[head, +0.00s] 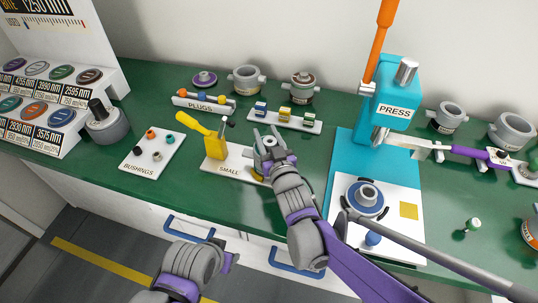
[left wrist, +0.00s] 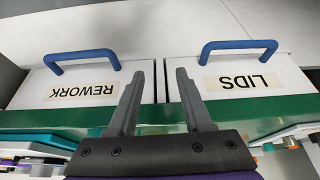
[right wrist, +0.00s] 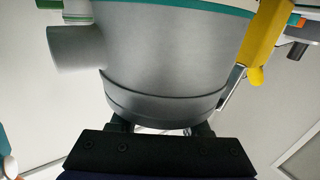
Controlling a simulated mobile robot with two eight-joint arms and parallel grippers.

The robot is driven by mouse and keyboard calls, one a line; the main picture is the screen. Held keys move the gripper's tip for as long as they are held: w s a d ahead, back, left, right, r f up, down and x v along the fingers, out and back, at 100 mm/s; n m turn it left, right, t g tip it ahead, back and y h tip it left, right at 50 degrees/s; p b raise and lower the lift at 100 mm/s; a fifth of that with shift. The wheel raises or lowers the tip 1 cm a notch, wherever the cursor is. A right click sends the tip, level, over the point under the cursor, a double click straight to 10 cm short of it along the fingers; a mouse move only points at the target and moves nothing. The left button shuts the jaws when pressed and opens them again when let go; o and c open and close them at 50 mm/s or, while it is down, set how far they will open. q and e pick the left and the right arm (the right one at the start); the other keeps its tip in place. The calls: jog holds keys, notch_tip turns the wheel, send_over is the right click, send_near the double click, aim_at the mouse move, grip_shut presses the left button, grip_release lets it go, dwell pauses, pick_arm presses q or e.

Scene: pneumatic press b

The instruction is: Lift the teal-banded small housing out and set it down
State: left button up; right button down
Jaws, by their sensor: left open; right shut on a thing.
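The small housing (right wrist: 175,50) is a grey cylinder with a teal band at its top and a side port on the left in the right wrist view. My right gripper (head: 269,140) is shut on it at the right end of the SMALL fixture (head: 238,161); the fingers mostly hide the housing in the head view. Whether it touches the fixture plate is hidden. The fixture's yellow clamp (head: 214,142) stands on its left, handle tilted up; it also shows in the right wrist view (right wrist: 262,40). My left gripper (left wrist: 158,80) is open and empty, facing the drawer fronts.
A white BUSHINGS tray (head: 152,153) lies to the left. The PLUGS rack (head: 203,102) and a block rack (head: 284,119) stand behind. The teal press (head: 390,110) with its white base plate is on the right. Bare green bench (head: 310,180) lies between fixture and press.

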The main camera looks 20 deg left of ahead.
jog(key=shift+r, duration=0.15)
dwell(0.5)
jog(key=shift+r+p, duration=0.9)
jog(key=shift+r, duration=0.35)
jog(key=shift+s+r+p, duration=0.1)
jog(key=shift+s+p, duration=0.65)
jog(key=shift+s, duration=0.05)
jog(key=s+p, duration=0.3)
jog(key=shift+s+a, duration=0.1)
jog(key=shift+s, duration=0.3)
jog(key=s, duration=1)
jog(key=shift+s+a, duration=0.15)
jog(key=shift+s, duration=0.15)
